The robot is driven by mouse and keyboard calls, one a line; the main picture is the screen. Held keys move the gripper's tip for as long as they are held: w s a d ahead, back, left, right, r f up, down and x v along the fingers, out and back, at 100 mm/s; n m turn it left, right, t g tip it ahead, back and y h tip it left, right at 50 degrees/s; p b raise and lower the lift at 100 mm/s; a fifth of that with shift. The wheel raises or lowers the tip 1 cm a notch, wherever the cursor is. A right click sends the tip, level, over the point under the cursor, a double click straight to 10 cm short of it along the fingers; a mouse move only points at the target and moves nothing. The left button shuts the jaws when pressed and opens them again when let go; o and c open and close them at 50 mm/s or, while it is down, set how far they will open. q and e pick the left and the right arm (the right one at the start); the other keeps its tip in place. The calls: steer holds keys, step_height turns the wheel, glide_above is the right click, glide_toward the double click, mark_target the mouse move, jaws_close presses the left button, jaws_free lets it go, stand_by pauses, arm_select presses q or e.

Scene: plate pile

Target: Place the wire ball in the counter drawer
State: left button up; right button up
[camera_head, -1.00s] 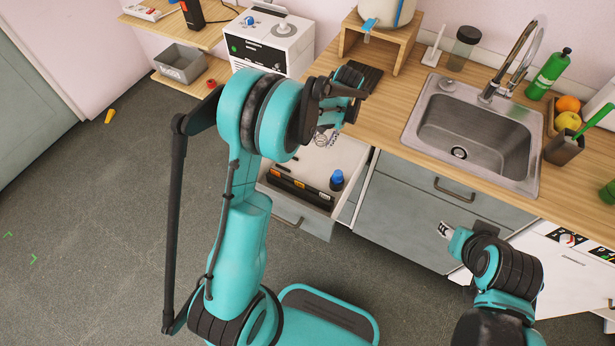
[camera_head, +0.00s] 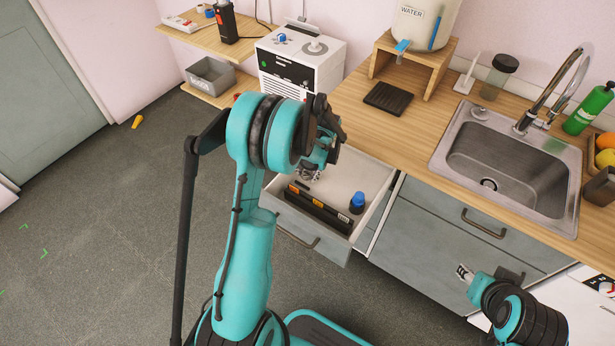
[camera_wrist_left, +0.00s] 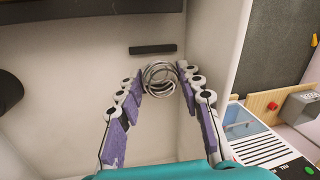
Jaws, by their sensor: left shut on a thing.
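The wire ball (camera_wrist_left: 160,90), a coil of silvery wire loops, is held between the purple-padded fingertips of my left gripper (camera_wrist_left: 163,84). In the head view my left gripper (camera_head: 311,173) points down over the back left part of the open counter drawer (camera_head: 352,172); the ball itself is hard to make out there. In the left wrist view the pale drawer interior (camera_wrist_left: 80,70) lies behind the ball, with a short black bar on it. My right gripper (camera_head: 464,273) is in front of the lower cabinet, away from the drawer; its jaws are too small to read.
The drawer holds a black organizer (camera_head: 318,212) with orange labels along its front and a blue-capped bottle (camera_head: 357,202) at right. The white machine (camera_head: 300,65) stands behind left. The wooden counter (camera_head: 350,100) edges the drawer's back. Bare drawer floor shows around the middle.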

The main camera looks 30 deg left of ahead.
arm_select(q)
steer(key=shift+f, duration=0.55)
arm_select(e)
steer(key=shift+f, duration=0.25)
arm_select(q)
steer(key=shift+f, duration=0.15)
steer(key=o, duration=0.6)
steer(key=shift+o, duration=0.2)
arm_select(e)
steer(key=shift+f, duration=0.15)
